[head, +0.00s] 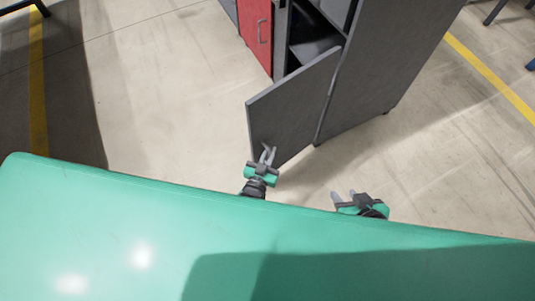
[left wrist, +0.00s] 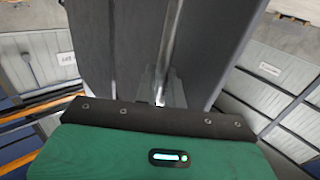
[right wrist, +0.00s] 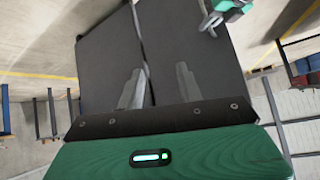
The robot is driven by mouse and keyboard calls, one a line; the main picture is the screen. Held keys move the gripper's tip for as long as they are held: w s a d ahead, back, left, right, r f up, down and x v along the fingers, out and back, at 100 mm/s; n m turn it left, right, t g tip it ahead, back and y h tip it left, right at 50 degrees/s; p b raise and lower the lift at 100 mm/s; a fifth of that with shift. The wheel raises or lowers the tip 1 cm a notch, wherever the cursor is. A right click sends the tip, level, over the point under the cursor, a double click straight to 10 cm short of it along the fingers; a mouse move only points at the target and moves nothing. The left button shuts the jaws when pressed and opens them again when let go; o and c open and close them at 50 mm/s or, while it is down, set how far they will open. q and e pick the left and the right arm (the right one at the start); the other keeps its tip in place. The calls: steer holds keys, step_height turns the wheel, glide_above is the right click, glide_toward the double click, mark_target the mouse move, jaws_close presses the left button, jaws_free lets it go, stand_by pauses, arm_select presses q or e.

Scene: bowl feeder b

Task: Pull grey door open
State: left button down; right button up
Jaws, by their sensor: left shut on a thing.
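The grey door (head: 290,110) stands swung out from the dark grey cabinet (head: 375,65), with part of the interior showing behind it. My left gripper (head: 267,155) is at the door's lower front corner in the head view, shut on what looks like its handle. In the left wrist view a bright metal bar (left wrist: 171,40), likely that handle, runs down the grey panel to the fingers. The exact grip is partly hidden by the gripper body. My right gripper (head: 343,196) is empty, its fingers apart, to the right of the door. The right wrist view shows its spread fingers (right wrist: 159,86) before grey panels.
A red door (head: 260,30) with a metal handle sits left of the opening. Clear concrete floor (head: 165,90) lies left of the grey door. Yellow floor lines run at far left and right. My green body fills the foreground.

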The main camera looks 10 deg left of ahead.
arm_select(q)
steer(key=shift+w+r, duration=0.1)
steer(key=shift+r, duration=0.05)
steer(key=c, duration=1.6)
jaws_free()
steer(key=shift+c, duration=0.2)
